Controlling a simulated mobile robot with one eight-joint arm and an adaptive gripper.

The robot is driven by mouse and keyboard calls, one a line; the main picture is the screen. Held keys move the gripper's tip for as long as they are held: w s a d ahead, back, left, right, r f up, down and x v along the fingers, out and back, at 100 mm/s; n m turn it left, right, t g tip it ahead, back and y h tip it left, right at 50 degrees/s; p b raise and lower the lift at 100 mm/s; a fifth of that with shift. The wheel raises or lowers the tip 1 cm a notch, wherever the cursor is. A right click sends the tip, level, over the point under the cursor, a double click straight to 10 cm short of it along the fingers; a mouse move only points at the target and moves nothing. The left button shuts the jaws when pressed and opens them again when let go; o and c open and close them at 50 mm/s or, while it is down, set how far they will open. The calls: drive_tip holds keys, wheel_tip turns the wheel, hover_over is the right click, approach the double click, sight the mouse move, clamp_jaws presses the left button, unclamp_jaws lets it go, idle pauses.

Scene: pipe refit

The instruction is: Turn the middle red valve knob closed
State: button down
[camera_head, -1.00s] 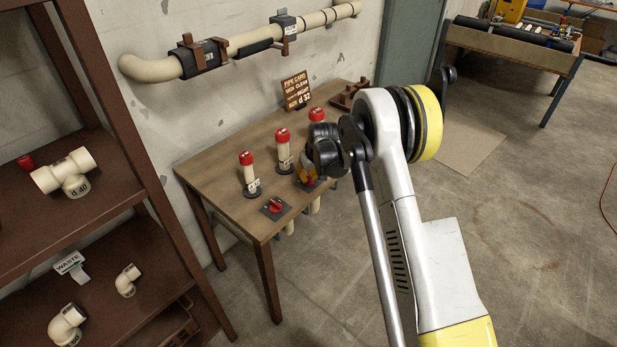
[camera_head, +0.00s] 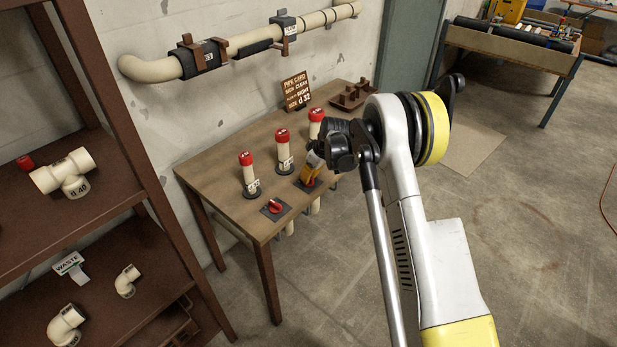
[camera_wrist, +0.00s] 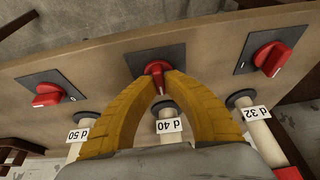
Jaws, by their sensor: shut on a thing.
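In the head view my gripper (camera_head: 311,179) is down at the middle plate, and the knob is mostly hidden by the fingers. Two other red knobs, one at left (camera_wrist: 48,93) and one at right (camera_wrist: 272,59) in the wrist view, stand apart from my gripper.
The wooden table (camera_head: 225,180) carries red-capped upright pipes (camera_head: 248,172) close to my gripper. A pipe card (camera_head: 296,91) and a brown rack (camera_head: 352,96) stand at the back. A shelf (camera_head: 95,250) with fittings is at left.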

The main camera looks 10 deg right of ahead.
drive_tip(key=c, duration=1.5)
unclamp_jaws()
drive_tip(key=v, duration=1.2)
drive_tip(key=shift+a, duration=0.1)
